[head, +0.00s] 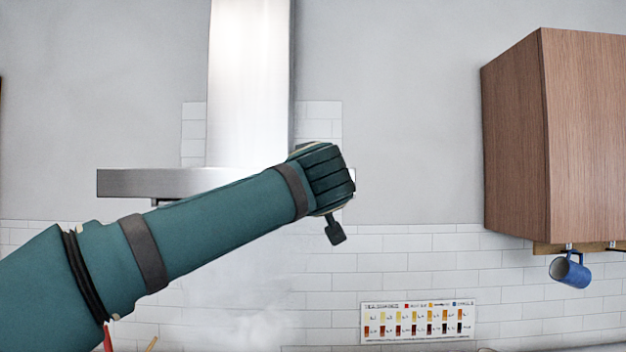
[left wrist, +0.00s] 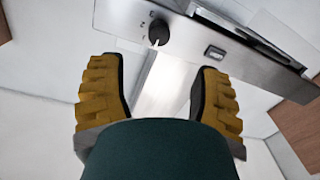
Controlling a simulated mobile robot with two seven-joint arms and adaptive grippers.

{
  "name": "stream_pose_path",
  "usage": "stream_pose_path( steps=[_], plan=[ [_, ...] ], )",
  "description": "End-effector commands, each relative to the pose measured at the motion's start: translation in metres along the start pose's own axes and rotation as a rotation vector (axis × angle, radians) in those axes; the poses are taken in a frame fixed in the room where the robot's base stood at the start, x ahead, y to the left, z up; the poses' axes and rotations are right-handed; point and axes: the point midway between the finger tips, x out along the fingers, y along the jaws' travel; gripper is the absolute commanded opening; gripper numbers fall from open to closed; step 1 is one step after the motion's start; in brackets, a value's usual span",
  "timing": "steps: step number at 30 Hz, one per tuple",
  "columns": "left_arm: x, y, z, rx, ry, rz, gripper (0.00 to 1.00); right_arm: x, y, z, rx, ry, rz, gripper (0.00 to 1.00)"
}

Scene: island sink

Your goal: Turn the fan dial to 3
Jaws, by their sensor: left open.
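The fan dial (left wrist: 158,33) is a dark round knob on the steel front of the range hood (left wrist: 130,15). It shows in the left wrist view above the gap between my fingers. My left gripper (left wrist: 160,70) is open and empty, with yellow-backed fingers on either side of the gap, apart from the dial. In the head view my left arm crosses in front of the hood (head: 130,183); the fingers and the dial are hidden there. My right gripper is not in view.
A small rectangular switch (left wrist: 215,53) sits on the hood front to the right of the dial. A wooden wall cabinet (head: 555,130) is at the right, with a blue mug (head: 572,271) hanging below it. A chart (head: 418,321) is on the tiled wall.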

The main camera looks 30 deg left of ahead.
Motion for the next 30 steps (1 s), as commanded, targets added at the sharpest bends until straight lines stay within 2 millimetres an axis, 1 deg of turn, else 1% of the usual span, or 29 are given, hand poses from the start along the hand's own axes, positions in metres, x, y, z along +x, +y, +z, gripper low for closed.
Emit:
stream_pose_path(
  steps=[1,3,9,12,15,20,28,29,30],
  plan=[
    [0.012,0.000,-0.002,0.003,-0.001,-0.004,0.64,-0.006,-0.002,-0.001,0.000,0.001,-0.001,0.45],
    [0.026,0.000,-0.002,0.004,-0.001,-0.004,0.64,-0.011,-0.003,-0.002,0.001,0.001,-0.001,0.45],
    [0.063,0.001,-0.002,0.003,-0.002,-0.002,0.64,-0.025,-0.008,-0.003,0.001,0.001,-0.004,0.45],
    [0.077,0.001,-0.001,0.003,-0.002,-0.001,0.64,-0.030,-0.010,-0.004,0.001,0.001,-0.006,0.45],
    [0.087,0.001,-0.001,0.002,-0.002,-0.001,0.64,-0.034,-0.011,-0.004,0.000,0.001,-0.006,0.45],
    [0.095,0.000,0.000,0.001,-0.001,0.001,0.64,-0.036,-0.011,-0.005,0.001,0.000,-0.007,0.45],
    [0.095,0.000,0.001,0.001,-0.002,0.001,0.64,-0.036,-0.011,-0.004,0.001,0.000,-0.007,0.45],
    [0.095,0.000,0.001,0.001,-0.002,0.001,0.59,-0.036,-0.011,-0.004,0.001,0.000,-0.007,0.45],
    [0.095,0.000,0.001,0.001,-0.002,0.001,0.45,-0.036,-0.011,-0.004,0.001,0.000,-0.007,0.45]
  ],
)
